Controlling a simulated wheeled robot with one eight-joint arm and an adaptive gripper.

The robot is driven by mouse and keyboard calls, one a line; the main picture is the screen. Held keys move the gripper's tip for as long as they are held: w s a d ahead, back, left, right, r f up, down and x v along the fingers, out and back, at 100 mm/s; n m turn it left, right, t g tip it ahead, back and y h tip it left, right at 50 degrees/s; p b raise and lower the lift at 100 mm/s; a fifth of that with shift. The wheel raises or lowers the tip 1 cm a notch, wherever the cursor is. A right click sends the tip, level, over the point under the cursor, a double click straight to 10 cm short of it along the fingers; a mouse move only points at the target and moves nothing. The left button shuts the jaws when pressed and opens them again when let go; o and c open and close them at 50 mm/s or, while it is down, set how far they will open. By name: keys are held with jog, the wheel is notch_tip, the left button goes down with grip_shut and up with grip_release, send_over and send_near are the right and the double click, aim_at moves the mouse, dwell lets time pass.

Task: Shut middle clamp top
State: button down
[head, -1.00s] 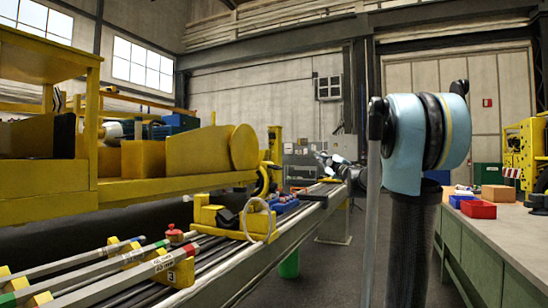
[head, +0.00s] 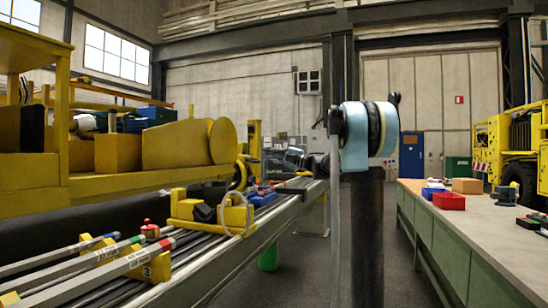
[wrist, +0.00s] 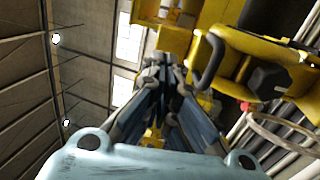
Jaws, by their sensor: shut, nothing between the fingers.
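A yellow clamp (head: 185,207) with a dark knob and a pale ring sits on the long rail, left of centre in the head view. In the wrist view it shows at the upper right as a yellow body (wrist: 290,80) with a curved dark handle. I cannot tell whether its top is open or closed. My gripper (wrist: 160,75) is in the middle of the wrist view, its dark fingers together and empty. The clamp lies to the right of the fingers there, apart from them as far as I can see. My arm hides part of the far rail in the head view.
Long rods (head: 75,270) with coloured bands lie along the rail at the front left. Yellow machinery (head: 125,150) stands behind it. A workbench (head: 480,235) with a red bin (head: 449,201) is at right. Open floor lies between rail and bench.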

aim_at(245, 144)
jog(key=x, duration=0.8)
jog(key=shift+w+a+r, duration=0.1)
jog(key=shift+w+a, duration=0.05)
jog(key=shift+a, duration=0.15)
jog(key=shift+a, duration=0.1)
